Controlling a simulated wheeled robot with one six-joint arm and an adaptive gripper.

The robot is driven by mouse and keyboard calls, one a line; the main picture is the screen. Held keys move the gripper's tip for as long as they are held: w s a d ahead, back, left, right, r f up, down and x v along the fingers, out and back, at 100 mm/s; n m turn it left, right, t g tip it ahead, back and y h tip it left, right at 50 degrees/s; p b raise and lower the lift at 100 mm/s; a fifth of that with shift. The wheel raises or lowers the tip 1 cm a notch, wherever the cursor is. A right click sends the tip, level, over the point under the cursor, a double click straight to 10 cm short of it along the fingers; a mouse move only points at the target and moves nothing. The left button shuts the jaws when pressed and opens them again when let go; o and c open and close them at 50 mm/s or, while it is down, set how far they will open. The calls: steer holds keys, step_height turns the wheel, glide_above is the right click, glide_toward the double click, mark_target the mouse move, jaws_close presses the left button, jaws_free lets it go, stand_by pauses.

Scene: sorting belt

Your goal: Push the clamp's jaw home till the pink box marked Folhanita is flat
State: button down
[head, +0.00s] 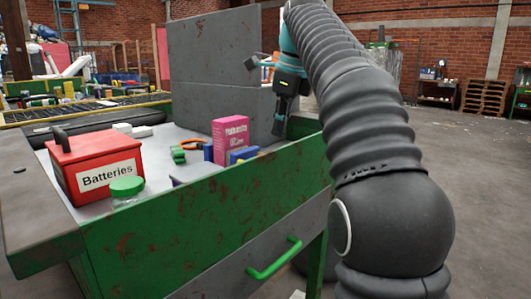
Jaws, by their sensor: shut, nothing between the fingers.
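The pink box marked Folhanita (231,138) stands upright on the grey worktop, and its lettering is too small to read with certainty. A blue block (243,155) stands at its front right and another blue piece (208,152) at its left; they look like parts of the clamp. I cannot tell whether the blue block touches the box. My gripper (278,127) is shut and empty, pointing down to the right of the box and apart from it. The clamp's lower part is hidden behind the green front board.
A red Batteries box (95,168) and a green-lidded jar (127,190) stand at the left. Green pieces (178,154) and an orange-handled tool (191,144) lie left of the clamp. A grey panel (212,70) rises behind. The green front board (200,212) edges the bench.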

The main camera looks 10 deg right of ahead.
steer(key=m, duration=0.1)
steer(key=w+m, duration=0.1)
steer(key=w+r+m, duration=0.1)
steer(key=shift+d, duration=0.35)
steer(key=b+x, duration=0.3)
steer(key=x, duration=0.7)
steer(key=shift+a, duration=0.1)
